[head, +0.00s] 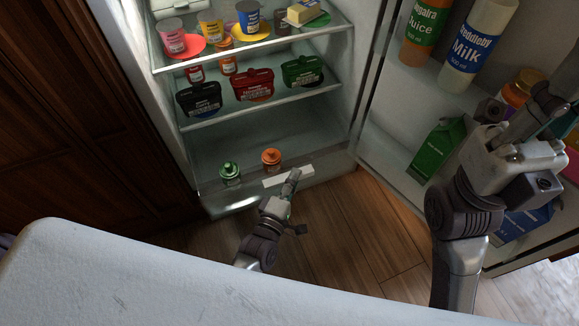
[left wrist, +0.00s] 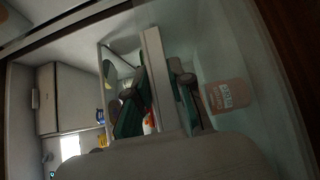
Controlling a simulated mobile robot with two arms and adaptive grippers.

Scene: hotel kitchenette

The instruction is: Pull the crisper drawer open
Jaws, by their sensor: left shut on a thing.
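The crisper drawer (head: 238,188) is the clear bin at the bottom of the open fridge. Its white bar handle (head: 277,181) faces me, and a green-capped jar (head: 230,173) and an orange jar (head: 271,160) show behind the front. I cannot tell exactly how far out the drawer sits. My left gripper (head: 291,182) is shut on the handle. In the left wrist view, its dark green fingers (left wrist: 160,93) lie on both sides of the pale handle bar (left wrist: 158,65). My right gripper (head: 560,95) is raised by the fridge door; its jaw state is unclear.
The open fridge door (head: 385,135) stands at right, holding a juice bottle (head: 423,32), a milk bottle (head: 478,42) and a green carton (head: 436,148). Fridge shelves (head: 255,106) above hold tubs. A pale counter (head: 150,275) spans the foreground. Wooden floor (head: 345,235) before the drawer is clear.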

